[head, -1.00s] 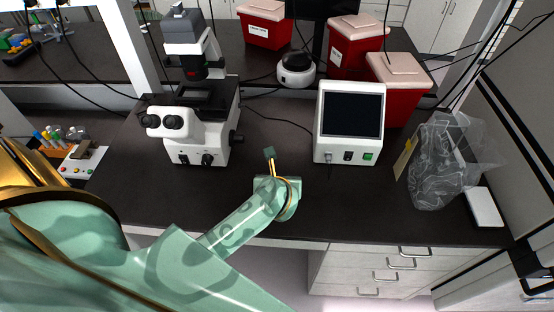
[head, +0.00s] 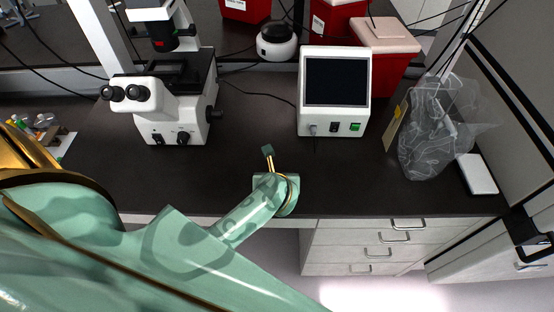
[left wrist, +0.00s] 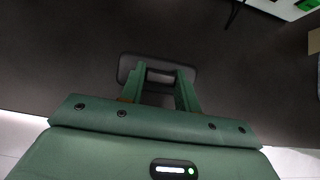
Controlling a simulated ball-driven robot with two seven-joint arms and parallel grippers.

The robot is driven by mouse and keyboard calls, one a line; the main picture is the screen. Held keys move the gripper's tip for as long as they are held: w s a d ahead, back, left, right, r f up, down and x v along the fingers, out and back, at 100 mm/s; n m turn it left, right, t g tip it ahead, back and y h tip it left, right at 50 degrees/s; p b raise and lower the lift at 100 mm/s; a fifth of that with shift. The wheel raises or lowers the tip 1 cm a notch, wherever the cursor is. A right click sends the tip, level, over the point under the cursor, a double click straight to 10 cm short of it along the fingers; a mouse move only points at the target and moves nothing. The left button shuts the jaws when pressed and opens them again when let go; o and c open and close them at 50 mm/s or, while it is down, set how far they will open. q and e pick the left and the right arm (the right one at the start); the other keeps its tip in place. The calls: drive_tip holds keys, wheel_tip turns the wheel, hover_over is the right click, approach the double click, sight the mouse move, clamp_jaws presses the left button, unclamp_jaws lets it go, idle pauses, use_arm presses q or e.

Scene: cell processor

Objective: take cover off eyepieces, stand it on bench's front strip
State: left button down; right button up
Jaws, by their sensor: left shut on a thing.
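The cover (left wrist: 128,66) is a dark grey, rounded piece in the left wrist view, seen from above, low against the dark bench. My left gripper (left wrist: 161,74) is shut on its raised middle part, with a green finger on each side. In the head view my left gripper (head: 268,152) is over the bench's front strip (head: 370,200), and I cannot make out the cover there. Whether the cover touches the bench is hard to tell. The eyepieces (head: 125,93) of the white microscope (head: 180,112) are bare. My right gripper is not in view.
A white device with a dark screen (head: 334,118) stands behind and right of the gripper. A clear bag (head: 428,140) and a white flat box (head: 477,174) are at the right. Red bins (head: 385,62) stand at the back. The front strip right of my gripper is clear.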

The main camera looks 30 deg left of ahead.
use_arm(q)
drive_tip(key=shift+r, duration=0.1)
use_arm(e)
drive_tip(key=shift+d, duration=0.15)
use_arm(q)
drive_tip(key=c, duration=0.9)
unclamp_jaws()
drive_tip(key=shift+c, duration=0.2)
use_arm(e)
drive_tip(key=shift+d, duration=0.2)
use_arm(q)
drive_tip(key=p+v, duration=1.1)
drive_tip(key=v, duration=0.5)
drive_tip(key=shift+p, duration=0.4)
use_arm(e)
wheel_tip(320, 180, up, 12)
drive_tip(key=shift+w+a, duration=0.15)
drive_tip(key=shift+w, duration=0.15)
use_arm(q)
drive_tip(key=shift+s, duration=0.1)
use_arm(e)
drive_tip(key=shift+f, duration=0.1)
